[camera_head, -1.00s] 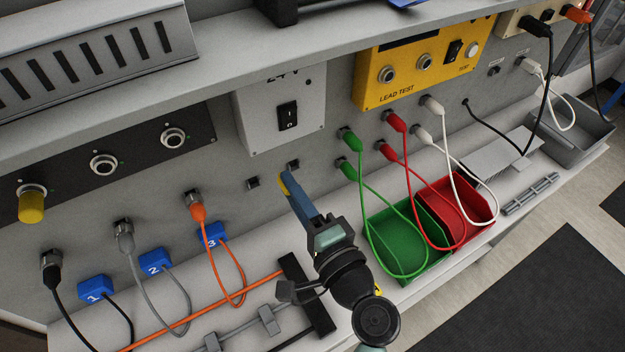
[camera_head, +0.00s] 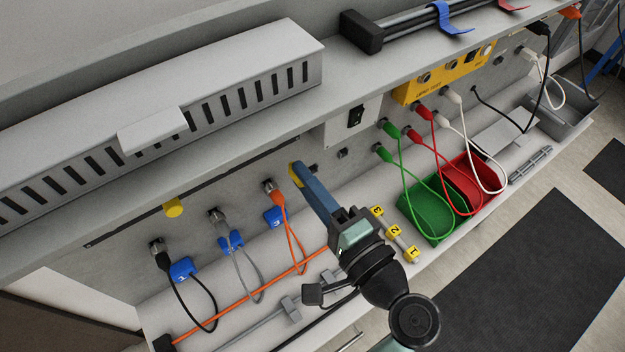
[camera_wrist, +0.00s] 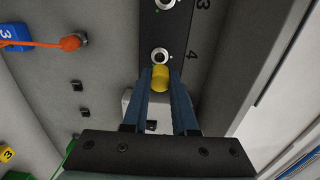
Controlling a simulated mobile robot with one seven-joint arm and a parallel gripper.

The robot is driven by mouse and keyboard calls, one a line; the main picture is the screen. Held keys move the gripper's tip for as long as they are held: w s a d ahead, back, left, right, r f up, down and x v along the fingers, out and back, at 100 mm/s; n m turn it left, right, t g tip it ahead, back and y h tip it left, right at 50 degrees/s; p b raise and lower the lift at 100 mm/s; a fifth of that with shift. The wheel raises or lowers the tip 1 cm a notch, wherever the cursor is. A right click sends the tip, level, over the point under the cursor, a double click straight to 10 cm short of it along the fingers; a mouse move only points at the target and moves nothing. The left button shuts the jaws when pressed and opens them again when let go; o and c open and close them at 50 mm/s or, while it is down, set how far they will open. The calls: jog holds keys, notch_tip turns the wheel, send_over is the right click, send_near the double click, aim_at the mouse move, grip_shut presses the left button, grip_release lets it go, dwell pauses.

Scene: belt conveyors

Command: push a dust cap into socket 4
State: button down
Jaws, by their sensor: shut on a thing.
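My gripper (camera_wrist: 160,85) is shut on a yellow dust cap (camera_wrist: 160,78). In the wrist view the cap is just below socket 4 (camera_wrist: 159,55), a round metal socket marked 4 on the dark panel (camera_wrist: 175,85). The socket's ring shows uncovered; I cannot tell whether the cap touches it. In the head view my gripper (camera_head: 298,172) holds the cap (camera_head: 294,178) close to the wall, under the shelf, which hides socket 4. Another yellow cap (camera_head: 173,207) sits on the panel at the left.
The shelf (camera_head: 240,130) with a slotted grey duct (camera_head: 235,95) overhangs the panel. An orange plug (camera_head: 272,189) with its lead is just left of my gripper. Green leads and a green bin (camera_head: 432,212) are at right. Yellow number tags (camera_head: 396,231) lie beside my arm.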

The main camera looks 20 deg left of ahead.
jog(key=shift+x, duration=2.25)
jog(key=shift+w+a, duration=0.45)
jog(key=shift+a, duration=0.1)
dwell(0.7)
jog(key=c, duration=0.6)
grip_release()
jog(key=shift+d, duration=0.1)
jog(key=shift+b+v, duration=2.7)
jog(key=shift+v, duration=3.7)
jog(key=shift+s, duration=0.1)
